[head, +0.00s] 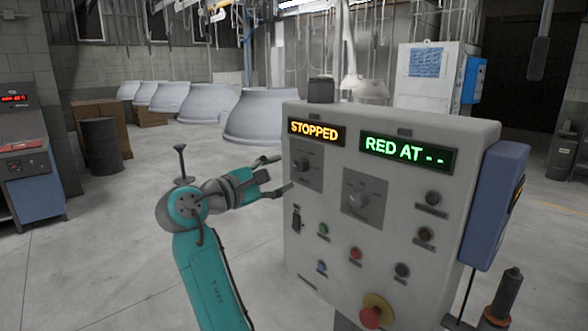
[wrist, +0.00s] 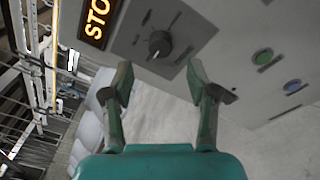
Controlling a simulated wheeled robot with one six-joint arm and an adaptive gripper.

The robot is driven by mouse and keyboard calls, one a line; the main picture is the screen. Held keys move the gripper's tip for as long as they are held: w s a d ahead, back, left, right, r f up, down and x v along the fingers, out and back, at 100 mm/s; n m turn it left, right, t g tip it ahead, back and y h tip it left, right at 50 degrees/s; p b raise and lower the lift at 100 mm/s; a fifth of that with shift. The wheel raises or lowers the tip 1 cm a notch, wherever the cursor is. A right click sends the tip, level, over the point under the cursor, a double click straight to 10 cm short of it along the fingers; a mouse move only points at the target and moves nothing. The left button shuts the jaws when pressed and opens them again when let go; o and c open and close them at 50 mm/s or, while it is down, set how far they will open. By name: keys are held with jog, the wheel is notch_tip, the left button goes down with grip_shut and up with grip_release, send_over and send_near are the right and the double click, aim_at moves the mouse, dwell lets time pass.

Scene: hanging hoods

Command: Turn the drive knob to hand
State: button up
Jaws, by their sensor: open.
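The grey control box (head: 330,265) stands at the right in the head view. A small dark knob (head: 303,165) sits on a grey plate under the orange STOPPED display (head: 316,131); a larger grey knob (head: 358,200) sits on another plate to its lower right. Their labels are too small to read. My gripper (head: 283,174) is open and empty, just left of the small knob's plate. In the wrist view, the small knob (wrist: 158,44) shows beyond the fingertips (wrist: 160,80), roughly centred between them and apart from both.
The green display (head: 408,151) reads RED AT - -. Below are a black switch (head: 296,219), several buttons and a red mushroom button (head: 376,311). A blue box (head: 495,205) is on the right side.

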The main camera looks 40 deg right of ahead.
aim_at(299, 166)
jog(key=shift+w+d, duration=0.2)
jog(key=shift+d, duration=1.3)
jog(key=shift+w+d, duration=0.15)
jog(key=shift+d, duration=1.35)
grip_shut()
